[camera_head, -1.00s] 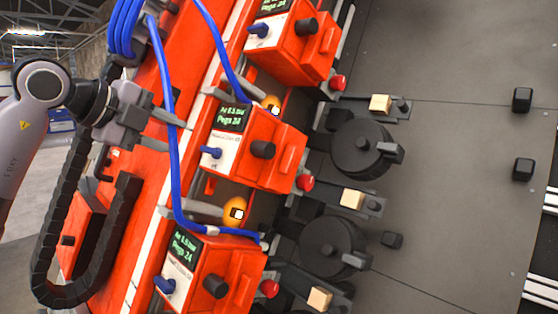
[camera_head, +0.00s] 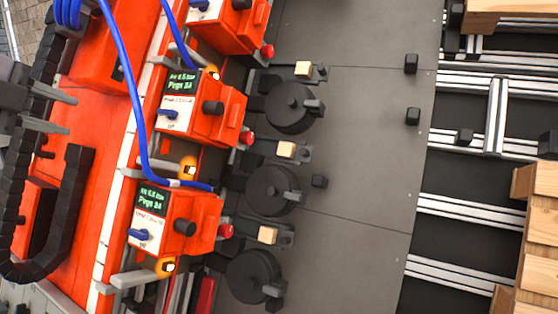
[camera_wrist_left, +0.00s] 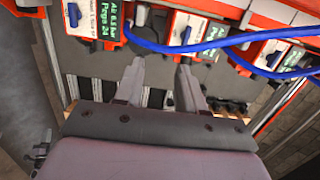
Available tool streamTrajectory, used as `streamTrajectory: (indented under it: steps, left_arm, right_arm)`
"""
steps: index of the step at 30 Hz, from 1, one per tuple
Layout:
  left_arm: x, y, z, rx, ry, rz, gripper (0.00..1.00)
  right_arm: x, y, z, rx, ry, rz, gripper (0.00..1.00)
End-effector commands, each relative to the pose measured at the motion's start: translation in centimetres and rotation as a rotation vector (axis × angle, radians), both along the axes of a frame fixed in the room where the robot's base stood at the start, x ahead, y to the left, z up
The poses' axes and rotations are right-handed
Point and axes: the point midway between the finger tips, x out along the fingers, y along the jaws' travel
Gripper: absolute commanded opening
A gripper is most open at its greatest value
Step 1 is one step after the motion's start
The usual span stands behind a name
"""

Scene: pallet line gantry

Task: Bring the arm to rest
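My left gripper (camera_head: 72,114) is at the left edge of the head view, over the orange beam (camera_head: 100,150). Its two grey fingers point right and stand apart with nothing between them. Most of my left arm is outside this view. In the left wrist view the open fingers (camera_wrist_left: 161,72) point toward the orange control boxes, with empty space between them. My right gripper shows in neither view.
Orange control boxes (camera_head: 205,113) with green displays line the beam. A blue hose (camera_head: 140,120) loops close to my left gripper. Black round units (camera_head: 272,190) sit on the grey plate (camera_head: 360,160). Wooden pallet parts (camera_head: 540,225) stand at the right.

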Motion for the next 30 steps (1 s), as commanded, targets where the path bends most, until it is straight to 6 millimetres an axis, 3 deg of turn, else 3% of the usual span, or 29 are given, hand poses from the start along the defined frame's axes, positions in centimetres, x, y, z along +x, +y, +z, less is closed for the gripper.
streamTrajectory:
  steps: [2,8,12,18,24,30]
  left_arm:
    - [0.4,-0.9,-0.9,-0.004,0.01,-0.036,0.39]
    - [1.7,-8.6,-6.4,-0.095,0.008,-0.363,0.39]
    - [1.4,-13.7,-10.0,-0.236,-0.022,-0.565,0.39]
    - [0.0,-19.1,-14.0,-0.547,-0.108,-0.729,0.39]
    - [-0.8,-20.9,-17.7,-0.893,-0.196,-0.67,0.39]
    - [-0.8,-19.8,-23.4,-1.184,-0.231,-0.4,0.39]
  right_arm:
    - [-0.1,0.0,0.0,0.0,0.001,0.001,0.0]
    - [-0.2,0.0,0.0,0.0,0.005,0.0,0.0]
    - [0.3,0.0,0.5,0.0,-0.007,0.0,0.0]
    - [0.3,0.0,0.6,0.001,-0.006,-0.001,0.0]
    - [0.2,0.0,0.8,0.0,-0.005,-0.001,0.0]
    - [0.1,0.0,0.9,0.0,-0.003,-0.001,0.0]
